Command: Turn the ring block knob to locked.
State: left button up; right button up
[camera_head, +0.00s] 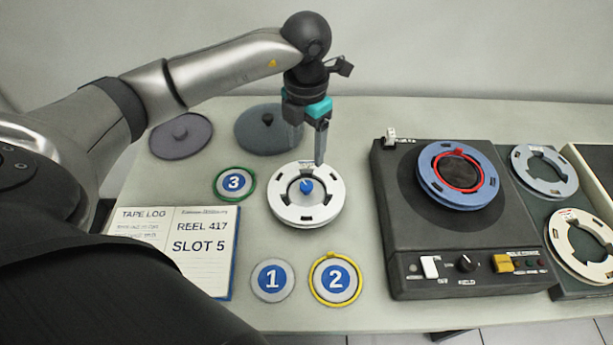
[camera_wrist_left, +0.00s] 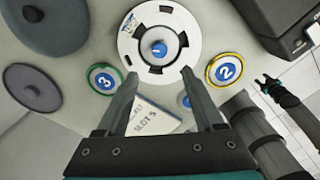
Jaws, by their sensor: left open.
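A white ring-shaped block (camera_head: 283,212) with dark slots lies on the pale table, with a small blue knob (camera_head: 306,186) at its centre. In the left wrist view the blue knob (camera_wrist_left: 158,50) carries a light pointer mark. I cannot read any lock label there. My left gripper (camera_head: 308,157) is open and empty, pointing down above the far side of the block, apart from the knob. Its two fingers also show in the left wrist view (camera_wrist_left: 158,75). A dark shape with teal parts (camera_wrist_left: 282,92), seemingly my right gripper, hangs at that view's right edge; its jaws are unclear.
Numbered discs 1 (camera_head: 272,279), 2 (camera_head: 335,279) and 3 (camera_head: 234,183) surround the block. Two grey lids (camera_head: 265,140) lie behind. An open log book (camera_head: 187,232) is at the left. A dark tape machine (camera_head: 410,235) with a blue reel (camera_head: 430,180) stands at the right.

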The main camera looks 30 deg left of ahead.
aim_at(306, 184)
pick_arm(q)
notch_tip(306, 184, down, 12)
jog(key=shift+r+b, duration=0.2)
jog(key=shift+b, duration=0.3)
jog(key=shift+w, duration=0.1)
grip_shut()
